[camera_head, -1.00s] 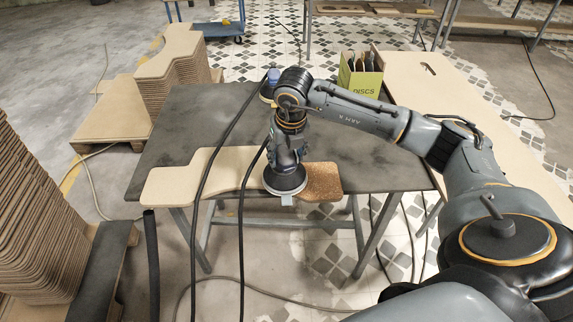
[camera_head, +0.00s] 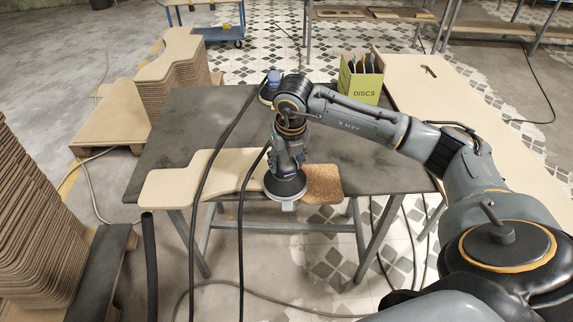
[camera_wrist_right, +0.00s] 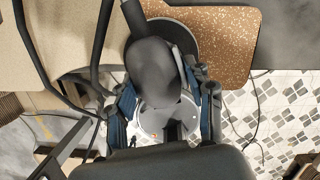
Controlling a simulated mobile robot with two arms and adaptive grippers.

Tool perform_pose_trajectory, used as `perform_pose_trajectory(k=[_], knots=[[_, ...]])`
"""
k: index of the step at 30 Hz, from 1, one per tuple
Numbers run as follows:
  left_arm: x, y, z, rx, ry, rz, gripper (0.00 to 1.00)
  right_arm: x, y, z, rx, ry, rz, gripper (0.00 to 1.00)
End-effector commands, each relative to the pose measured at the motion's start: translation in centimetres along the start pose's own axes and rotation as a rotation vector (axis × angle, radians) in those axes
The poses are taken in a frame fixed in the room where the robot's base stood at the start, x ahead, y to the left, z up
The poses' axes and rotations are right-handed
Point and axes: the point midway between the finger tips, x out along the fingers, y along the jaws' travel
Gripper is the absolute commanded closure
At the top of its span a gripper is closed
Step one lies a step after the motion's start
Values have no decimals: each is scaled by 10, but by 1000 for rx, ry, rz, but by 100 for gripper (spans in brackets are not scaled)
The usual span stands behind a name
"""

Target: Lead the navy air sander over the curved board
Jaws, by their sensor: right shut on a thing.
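The curved board (camera_head: 175,188) lies along the front edge of the dark table. It is mostly smooth beige, with a speckled brown right end (camera_head: 322,184). My right gripper (camera_wrist_right: 163,108) is shut on the air sander (camera_head: 285,188), which looks nearly black here. The sander's round pad is over the board's front edge, beside the speckled part; I cannot tell whether it presses flat. In the right wrist view the sander's dark body (camera_wrist_right: 155,72) hides much of the pad, and the speckled area (camera_wrist_right: 228,45) shows to its right. My left gripper is out of view.
Dark hoses (camera_head: 204,165) cross the board and hang off the front of the table (camera_head: 200,122). A blue-topped tool (camera_head: 273,77) stands at the table's back. A green DISCS box (camera_head: 361,82) is at the back right. Stacked boards (camera_head: 35,225) stand at left.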

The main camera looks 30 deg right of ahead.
Motion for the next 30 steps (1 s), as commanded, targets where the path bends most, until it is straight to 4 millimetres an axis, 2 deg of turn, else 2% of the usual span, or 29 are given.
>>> perform_pose_trajectory(k=[14,30], knots=[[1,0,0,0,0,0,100,0,-2,0,1,-2,-2,100],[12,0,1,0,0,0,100,0,-30,-18,0,1,-5,100]])
